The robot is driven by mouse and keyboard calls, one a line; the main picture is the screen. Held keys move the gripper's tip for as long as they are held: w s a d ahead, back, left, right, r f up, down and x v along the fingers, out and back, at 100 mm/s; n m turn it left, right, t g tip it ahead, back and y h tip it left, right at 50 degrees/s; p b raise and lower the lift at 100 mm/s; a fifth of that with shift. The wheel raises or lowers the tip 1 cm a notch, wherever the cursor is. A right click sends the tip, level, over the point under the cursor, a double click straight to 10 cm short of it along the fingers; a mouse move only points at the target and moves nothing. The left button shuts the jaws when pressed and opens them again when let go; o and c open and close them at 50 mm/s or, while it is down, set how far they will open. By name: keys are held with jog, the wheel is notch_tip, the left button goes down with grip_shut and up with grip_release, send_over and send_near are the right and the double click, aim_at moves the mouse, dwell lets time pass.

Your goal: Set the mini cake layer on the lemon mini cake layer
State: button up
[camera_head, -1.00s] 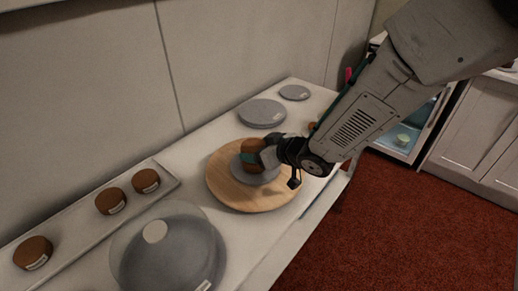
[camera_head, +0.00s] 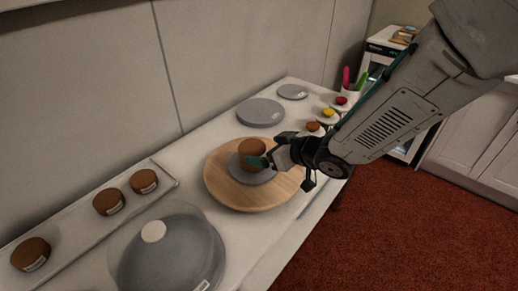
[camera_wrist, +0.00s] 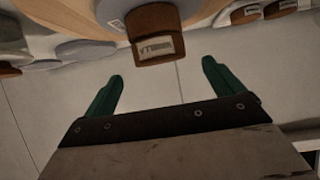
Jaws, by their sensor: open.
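A brown stack of mini cake layers (camera_head: 252,150) stands upright on the grey disc (camera_head: 240,175) of the wooden turntable (camera_head: 225,197). It looks two layers tall, but the seam is hard to make out, and I cannot tell which layer is lemon. In the wrist view the brown cake (camera_wrist: 155,22) carries a pale label with unclear lettering. My gripper (camera_head: 264,161) is just right of the stack. Its green fingers (camera_wrist: 162,72) are spread apart with nothing between them, and the cake is beyond their tips.
Several brown cake layers (camera_head: 109,201) sit on a white tray (camera_head: 75,229) at left. A clear dome (camera_head: 168,257) covers a grey disc in front. Grey discs (camera_head: 261,112) lie behind the turntable. Small coloured cups (camera_head: 328,113) and a utensil holder (camera_head: 350,92) are at the back right.

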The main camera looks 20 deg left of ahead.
jog(key=d+r+m+t+h, duration=0.25)
jog(key=d+r+h, duration=0.3)
jog(key=d, duration=0.85)
jog(key=d+r+m+t+h, duration=0.1)
jog(key=d+r+m+h, duration=0.4)
jog(key=d, duration=0.9)
jog(key=s+d+r+m+g+h, duration=0.1)
jog(key=s+d+r+m+g, duration=0.2)
jog(key=s+d, duration=0.5)
jog(key=s+d+m+g, duration=0.1)
jog(key=s+d+g, duration=0.1)
jog(key=s, duration=0.6)
jog(key=s+d+r+m+g, duration=0.1)
jog(key=s+d+g, duration=0.1)
jog(key=s, duration=0.6)
jog(key=shift+d+r+g, duration=0.15)
jog(key=shift+r+g, duration=0.1)
jog(key=shift+g, duration=0.1)
